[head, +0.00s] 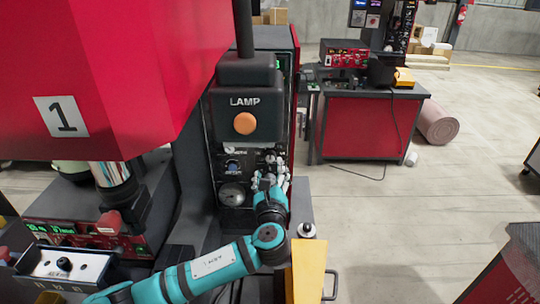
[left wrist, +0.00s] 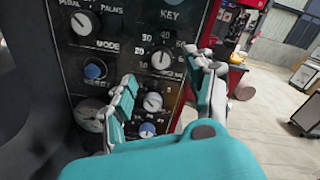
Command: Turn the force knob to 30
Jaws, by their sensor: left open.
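The black control panel (head: 232,150) stands below the LAMP box in the head view. In the left wrist view, a round knob (left wrist: 162,58) has a printed scale with 20, 30, 40 and 50 around it. Its label is partly hidden, so I cannot tell whether it reads force. A second grey knob (left wrist: 153,102) is below it, with a blue knob (left wrist: 147,130) lower still. My left gripper (left wrist: 167,74) is open, its fingers on either side of these knobs, close to the panel. It also shows in the head view (head: 270,182). No contact with a knob is visible.
A MODE selector (left wrist: 83,22) and a blue RESET button (left wrist: 95,70) are at left on the panel. The orange lamp (head: 245,123) is above. A red press housing (head: 120,70) fills the upper left. Open floor lies to the right.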

